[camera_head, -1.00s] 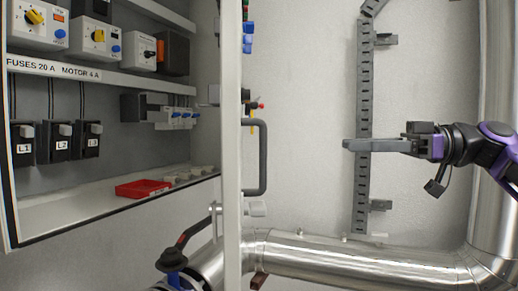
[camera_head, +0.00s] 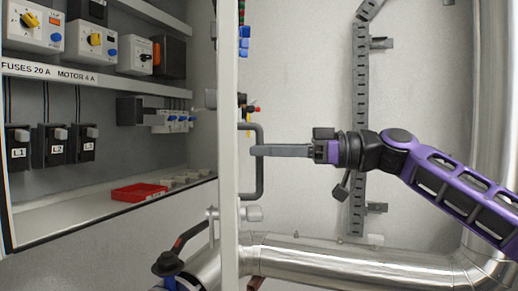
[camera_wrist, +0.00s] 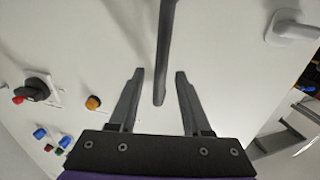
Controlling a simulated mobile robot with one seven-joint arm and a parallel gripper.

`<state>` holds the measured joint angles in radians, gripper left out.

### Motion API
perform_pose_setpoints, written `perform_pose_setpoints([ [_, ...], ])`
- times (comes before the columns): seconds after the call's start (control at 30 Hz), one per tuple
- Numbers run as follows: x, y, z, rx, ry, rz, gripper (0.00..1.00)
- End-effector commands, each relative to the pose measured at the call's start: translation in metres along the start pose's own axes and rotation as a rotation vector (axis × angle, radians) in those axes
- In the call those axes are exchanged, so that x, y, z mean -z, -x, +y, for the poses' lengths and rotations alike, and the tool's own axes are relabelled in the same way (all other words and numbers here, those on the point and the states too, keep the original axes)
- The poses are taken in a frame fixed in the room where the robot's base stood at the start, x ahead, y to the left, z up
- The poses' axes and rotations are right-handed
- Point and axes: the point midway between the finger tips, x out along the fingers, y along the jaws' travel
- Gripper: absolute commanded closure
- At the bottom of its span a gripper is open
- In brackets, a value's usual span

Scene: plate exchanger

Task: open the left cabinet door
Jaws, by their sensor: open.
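A white panel, the cabinet door (camera_head: 229,190), stands nearly edge-on in the head view, with the open cabinet interior visible to its left. A dark grey bar handle (camera_head: 260,180) sticks out from its right face. In the wrist view the white door face (camera_wrist: 110,40) fills most of the picture. The handle (camera_wrist: 165,45) runs down from the top edge between my fingers. My gripper (camera_head: 255,151) points left at the handle's upper part. Its jaws are open, one finger on each side of the bar in the wrist view (camera_wrist: 160,73), with gaps on both sides.
Inside the cabinet are switches, fuses and a red tray (camera_head: 138,192). Knobs (camera_wrist: 36,90) stick out of the door face. A shiny pipe (camera_head: 350,262) runs below my gripper. A grey cable duct (camera_head: 360,100) is on the wall behind. A black-handled valve (camera_head: 170,262) sits low left.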

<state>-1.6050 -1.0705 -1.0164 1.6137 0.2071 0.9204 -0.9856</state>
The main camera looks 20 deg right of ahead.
Motion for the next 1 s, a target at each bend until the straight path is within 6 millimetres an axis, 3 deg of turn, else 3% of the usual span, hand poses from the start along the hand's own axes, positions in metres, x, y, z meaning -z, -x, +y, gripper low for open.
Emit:
perform_pose_setpoints([
  [0.17, 0.000, -0.014, 0.000, 0.001, -0.001, -0.001, 0.52],
  [0.47, 0.000, -0.016, 0.000, 0.000, -0.001, 0.000, 0.52],
  [0.73, 0.000, -0.016, 0.000, 0.000, -0.001, 0.000, 0.98],
  [1.0, 0.000, -0.016, 0.000, 0.000, -0.001, 0.000, 1.00],
])
